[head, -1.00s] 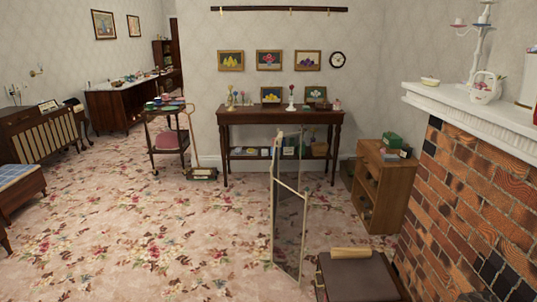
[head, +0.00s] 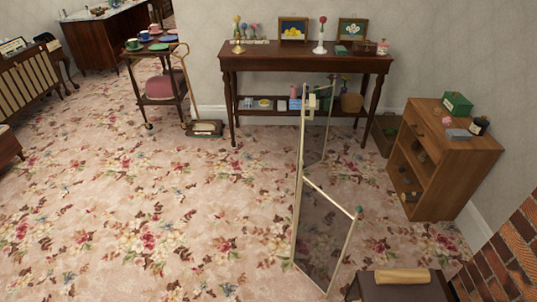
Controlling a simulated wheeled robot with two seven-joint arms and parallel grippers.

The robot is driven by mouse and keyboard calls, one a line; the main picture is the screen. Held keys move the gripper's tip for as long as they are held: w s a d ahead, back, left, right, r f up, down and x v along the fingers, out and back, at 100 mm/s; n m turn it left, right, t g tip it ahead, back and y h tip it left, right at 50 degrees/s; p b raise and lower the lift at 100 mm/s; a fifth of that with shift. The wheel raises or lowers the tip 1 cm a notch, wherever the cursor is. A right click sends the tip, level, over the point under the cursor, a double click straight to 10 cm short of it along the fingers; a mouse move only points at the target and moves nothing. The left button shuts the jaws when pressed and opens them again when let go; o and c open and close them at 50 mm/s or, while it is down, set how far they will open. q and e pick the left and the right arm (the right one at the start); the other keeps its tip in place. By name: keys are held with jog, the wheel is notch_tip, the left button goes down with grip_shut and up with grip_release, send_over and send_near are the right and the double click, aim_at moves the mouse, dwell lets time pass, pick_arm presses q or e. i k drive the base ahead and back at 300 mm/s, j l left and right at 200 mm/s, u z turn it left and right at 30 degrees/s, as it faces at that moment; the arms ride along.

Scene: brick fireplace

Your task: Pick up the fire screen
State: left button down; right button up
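The fire screen (head: 322,236) stands upright on the floral carpet, right of the middle of the head view. It has dark, see-through panels in thin pale frames, folded at angles to each other. A small green knob sits on the top corner of its near panel. The lower part of the console table shows behind its far panel. Neither of my grippers is in view.
A dark box (head: 400,287) with a tan roll (head: 402,276) on top stands just right of the screen's foot. A wooden shelf unit (head: 450,160) and the brick fireplace (head: 510,255) are at right. A console table (head: 300,64) is behind. Carpet at left is clear.

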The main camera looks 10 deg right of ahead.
aim_at(312, 105)
jog(key=i+u, duration=0.45)
jog(key=i, duration=0.65)
jog(key=i+j+z, duration=0.15)
jog(key=i+z, duration=0.3)
jog(key=i+j+z, duration=0.3)
jog(key=z, duration=0.15)
jog(key=i+j+z, duration=0.2)
jog(key=z, duration=0.3)
jog(key=i+j+z, duration=0.2)
jog(key=z, duration=0.25)
jog(key=i+j+z, duration=0.15)
jog(key=j+z, duration=0.65)
jog(key=z, duration=0.15)
jog(key=j+z, duration=0.5)
jog(key=i+l, duration=0.05)
